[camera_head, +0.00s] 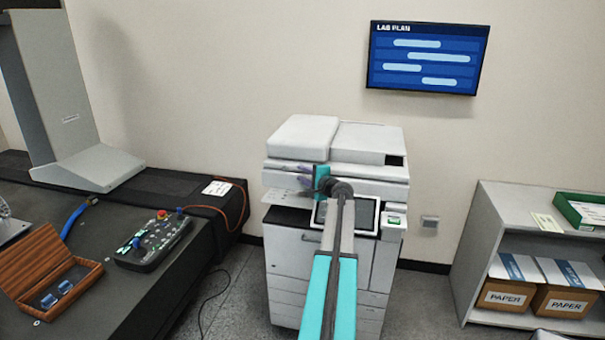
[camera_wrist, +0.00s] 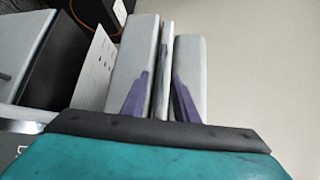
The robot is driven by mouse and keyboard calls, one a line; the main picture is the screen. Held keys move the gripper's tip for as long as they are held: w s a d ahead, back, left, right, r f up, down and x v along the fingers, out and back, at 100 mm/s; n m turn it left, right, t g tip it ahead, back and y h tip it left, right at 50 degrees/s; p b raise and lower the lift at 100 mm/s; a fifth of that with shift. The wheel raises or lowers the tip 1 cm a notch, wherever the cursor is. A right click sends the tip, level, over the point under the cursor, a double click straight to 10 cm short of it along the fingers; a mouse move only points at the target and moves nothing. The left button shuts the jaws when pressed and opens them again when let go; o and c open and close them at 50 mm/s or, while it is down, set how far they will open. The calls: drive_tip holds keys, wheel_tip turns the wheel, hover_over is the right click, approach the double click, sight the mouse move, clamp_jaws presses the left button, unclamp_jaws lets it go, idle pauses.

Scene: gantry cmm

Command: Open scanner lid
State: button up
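The white copier (camera_head: 320,255) stands against the back wall with its scanner lid (camera_head: 365,142) lying closed on top. My gripper (camera_head: 302,170) is at the front left of the lid. In the wrist view, my gripper's purple fingers (camera_wrist: 160,85) are spread apart. A thin grey strip, apparently the lid's edge (camera_wrist: 165,60), runs between them. I see a narrow gap at the left finger; whether the right finger touches the strip is unclear. The wrist and arm hide part of the copier's front and its control panel (camera_head: 362,214).
On the left, a dark bench (camera_head: 95,280) holds a control pendant (camera_head: 153,240) and an open wooden box (camera_head: 25,262). On the right, a grey shelf (camera_head: 492,232) holds paper boxes. A cable lies on the floor between bench and copier.

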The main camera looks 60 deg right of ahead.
drive_tip(key=shift+w, duration=0.2)
clamp_jaws()
drive_tip(key=shift+f, duration=0.1)
idle(1.3)
